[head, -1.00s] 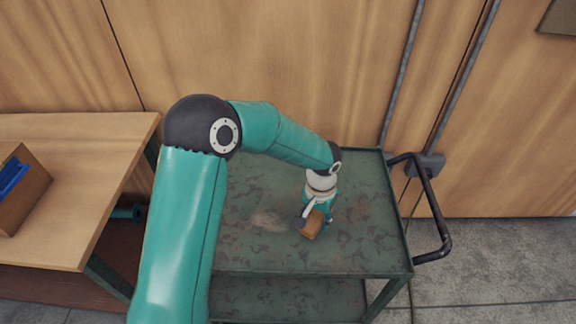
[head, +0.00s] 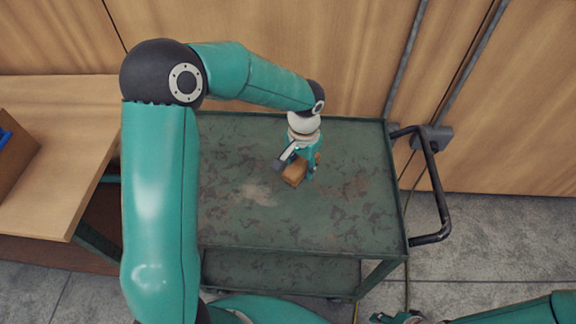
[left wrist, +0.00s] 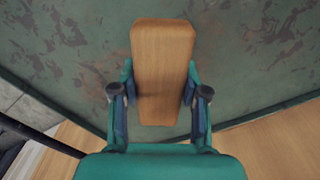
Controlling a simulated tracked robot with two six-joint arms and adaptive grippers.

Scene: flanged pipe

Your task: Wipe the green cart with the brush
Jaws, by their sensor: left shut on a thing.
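The green cart (head: 240,225) stands in the middle of the head view, its top worn, with a pale dusty patch (head: 257,193) left of centre and a brownish patch to the right. My left gripper (head: 298,172) is over the upper middle of the cart top, shut on the brush (head: 294,175). In the left wrist view the brush's wooden back (left wrist: 162,70) sits between the two fingers, over the cart top (left wrist: 255,60). Its bristles are hidden, and I cannot tell whether they touch the surface. Part of my right gripper (head: 410,318) shows at the bottom edge; its fingers are unclear.
A black handle (head: 437,190) sticks out from the cart's right side. A wooden table (head: 60,150) with a cardboard box (head: 14,150) stands at the left. A wooden wall with grey pipes (head: 405,60) is behind the cart. Grey floor (head: 500,235) is open at the right.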

